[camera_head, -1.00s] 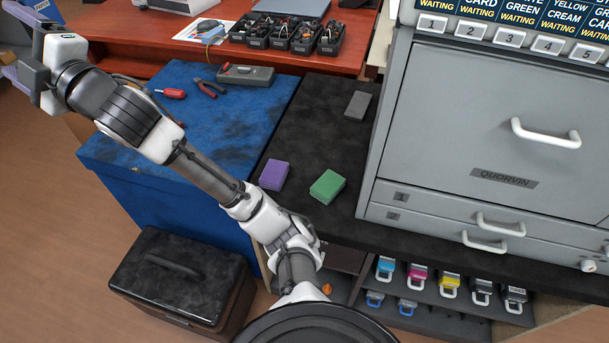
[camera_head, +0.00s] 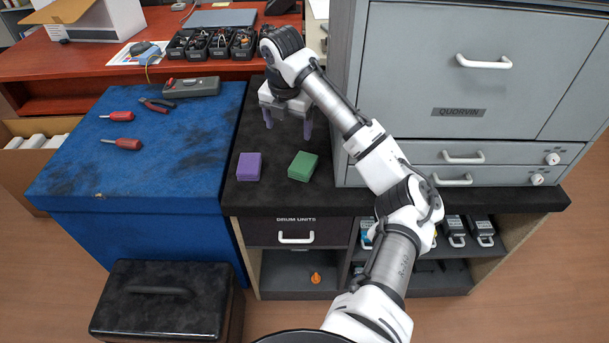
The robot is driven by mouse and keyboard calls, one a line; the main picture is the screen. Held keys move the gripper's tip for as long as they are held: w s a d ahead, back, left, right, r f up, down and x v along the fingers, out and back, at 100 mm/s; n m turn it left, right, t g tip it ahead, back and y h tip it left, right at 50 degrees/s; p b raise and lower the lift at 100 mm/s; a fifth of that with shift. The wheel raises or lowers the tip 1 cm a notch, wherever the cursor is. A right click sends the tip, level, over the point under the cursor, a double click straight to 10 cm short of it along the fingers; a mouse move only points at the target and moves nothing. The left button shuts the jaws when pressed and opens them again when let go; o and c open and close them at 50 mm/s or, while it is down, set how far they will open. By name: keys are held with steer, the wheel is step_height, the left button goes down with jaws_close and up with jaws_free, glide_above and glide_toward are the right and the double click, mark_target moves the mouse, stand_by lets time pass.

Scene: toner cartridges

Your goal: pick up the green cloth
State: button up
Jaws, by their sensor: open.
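The green cloth (camera_head: 303,166) is a folded block lying flat on the black countertop, left of the grey cabinet. A purple cloth (camera_head: 249,167) of like shape lies just left of it. My gripper (camera_head: 288,128) is above the counter behind the two cloths, its two purple fingers pointing down and spread apart. Nothing shows between the fingers. It is apart from the green cloth, which is in full view.
The grey cabinet (camera_head: 440,90) stands close on the right of my gripper. A blue-covered table (camera_head: 160,180) on the left holds screwdrivers, pliers and a grey case (camera_head: 192,87). The black countertop (camera_head: 275,200) is bare in front of the cloths.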

steer(key=d, duration=0.2)
glide_above(303, 163)
steer(key=shift+g, duration=0.3)
steer(key=f, duration=0.5)
steer(key=s+f, duration=0.1)
steer(key=f, duration=0.2)
steer(key=shift+a+f+p, duration=0.3)
steer(key=shift+a+p, duration=0.05)
steer(key=shift+a, duration=0.05)
steer(key=shift+w+d+f+p, duration=0.15)
steer(key=shift+w+f+p, duration=0.05)
steer(key=shift+f, duration=0.7)
steer(key=shift+w+d+f+p, duration=0.15)
steer(key=shift+f+p, duration=0.05)
steer(key=shift+f, duration=0.65)
steer(key=shift+w+d+f+p, duration=0.15)
steer(key=shift+w+f+p, duration=0.05)
steer(key=shift+f, duration=0.7)
steer(key=shift+c, duration=0.4)
steer(key=c, duration=1)
steer(key=shift+c, duration=0.2)
steer(key=shift+r, duration=0.1)
